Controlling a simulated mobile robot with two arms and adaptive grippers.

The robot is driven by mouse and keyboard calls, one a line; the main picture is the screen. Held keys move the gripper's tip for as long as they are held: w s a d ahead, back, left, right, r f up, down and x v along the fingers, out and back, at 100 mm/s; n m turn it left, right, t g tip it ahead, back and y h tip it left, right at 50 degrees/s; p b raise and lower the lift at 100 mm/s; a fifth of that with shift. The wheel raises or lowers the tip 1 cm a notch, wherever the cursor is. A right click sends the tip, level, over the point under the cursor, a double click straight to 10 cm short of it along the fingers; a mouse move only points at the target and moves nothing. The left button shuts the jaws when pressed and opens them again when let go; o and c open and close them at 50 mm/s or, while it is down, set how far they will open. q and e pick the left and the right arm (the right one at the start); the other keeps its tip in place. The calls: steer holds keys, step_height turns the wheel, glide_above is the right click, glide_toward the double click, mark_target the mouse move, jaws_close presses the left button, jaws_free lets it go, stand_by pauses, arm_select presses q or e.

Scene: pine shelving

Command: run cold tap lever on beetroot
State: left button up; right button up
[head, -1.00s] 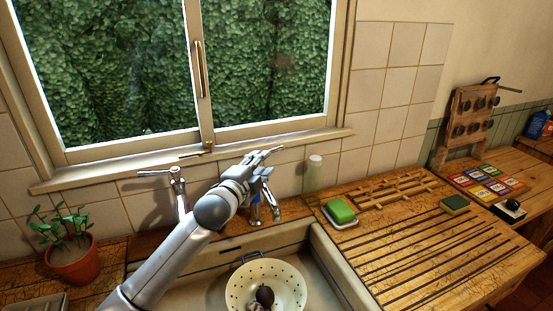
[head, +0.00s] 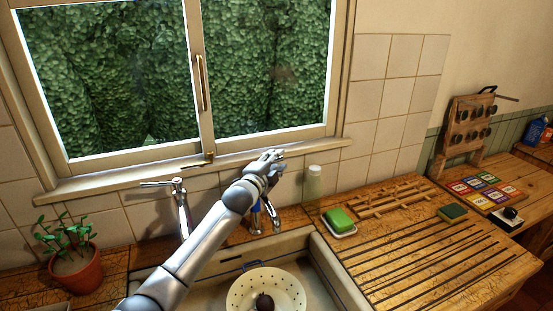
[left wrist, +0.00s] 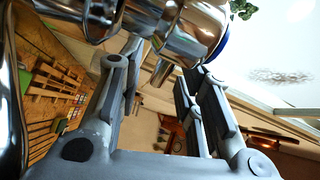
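The cold tap (head: 256,217), chrome with a blue band, stands at the back right of the sink. My left gripper (head: 268,160) is at its top and covers its lever in the head view. In the left wrist view, the fingers of the left gripper (left wrist: 160,80) are spread apart, with chrome tap parts (left wrist: 185,40) close by at the tips; I cannot tell whether they touch. The dark beetroot (head: 264,302) lies in a cream colander (head: 240,285) in the sink, near the spout. I see no clear water stream. My right gripper is not in view.
A second chrome tap with a lever (head: 162,184) stands to the left. A potted plant (head: 78,270) is at far left. A green soap on a dish (head: 340,221) and a clear bottle (head: 313,182) stand right of the cold tap. The ribbed drainboard (head: 430,260) is mostly clear.

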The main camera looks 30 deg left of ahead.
arm_select(q)
steer(key=shift+w, duration=0.6)
jaws_close()
